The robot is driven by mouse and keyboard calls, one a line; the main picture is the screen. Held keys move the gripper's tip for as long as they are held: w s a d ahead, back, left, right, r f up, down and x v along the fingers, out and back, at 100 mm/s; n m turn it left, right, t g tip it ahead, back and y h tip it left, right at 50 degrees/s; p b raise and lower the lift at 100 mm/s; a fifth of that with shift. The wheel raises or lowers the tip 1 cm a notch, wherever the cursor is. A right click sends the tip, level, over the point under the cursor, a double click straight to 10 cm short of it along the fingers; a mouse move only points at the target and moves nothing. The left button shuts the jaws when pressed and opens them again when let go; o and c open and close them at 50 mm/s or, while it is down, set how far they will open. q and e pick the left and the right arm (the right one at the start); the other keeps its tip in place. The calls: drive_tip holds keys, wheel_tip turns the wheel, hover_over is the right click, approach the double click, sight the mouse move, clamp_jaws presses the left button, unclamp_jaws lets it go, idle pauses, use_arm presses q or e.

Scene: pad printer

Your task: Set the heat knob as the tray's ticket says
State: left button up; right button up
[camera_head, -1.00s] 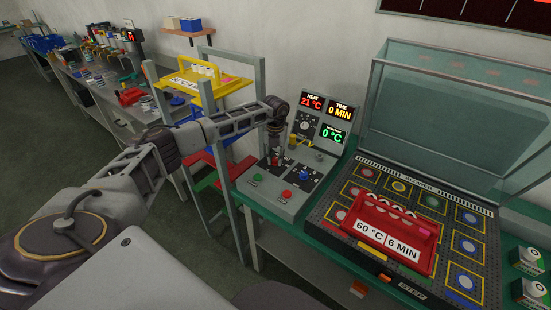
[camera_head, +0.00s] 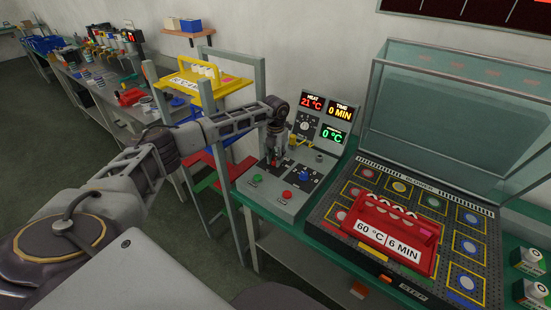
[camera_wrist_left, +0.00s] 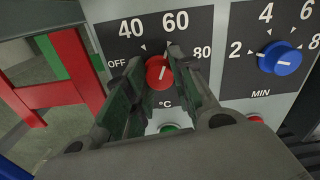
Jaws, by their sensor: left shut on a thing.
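The red heat knob (camera_wrist_left: 159,72) shows in the left wrist view inside the arc marked OFF, 40, 60 and 80. Its white line tilts up and slightly right, roughly toward 60. My left gripper (camera_wrist_left: 161,80) is shut on this knob, one finger on each side; in the head view the gripper (camera_head: 275,158) hides it. The HEAT display (camera_head: 310,102) reads 21 °C. The red tray (camera_head: 390,232) sits on the dark bed under the raised clear lid, and its ticket (camera_head: 387,240) reads 60 °C, 6 MIN. My right gripper is not in view.
The blue minute knob (camera_wrist_left: 280,58) stands right of the heat knob. A green button (camera_head: 256,179) and a red button (camera_head: 287,194) are on the panel's front. A yellow tray (camera_head: 197,88) stands on the rack behind my arm.

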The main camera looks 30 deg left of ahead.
use_arm(q)
drive_tip(key=o, duration=1.1)
drive_tip(key=shift+c, duration=0.2)
drive_tip(key=shift+r, duration=0.85)
wheel_tip(320, 180, up, 10)
drive_tip(key=shift+r, duration=0.15)
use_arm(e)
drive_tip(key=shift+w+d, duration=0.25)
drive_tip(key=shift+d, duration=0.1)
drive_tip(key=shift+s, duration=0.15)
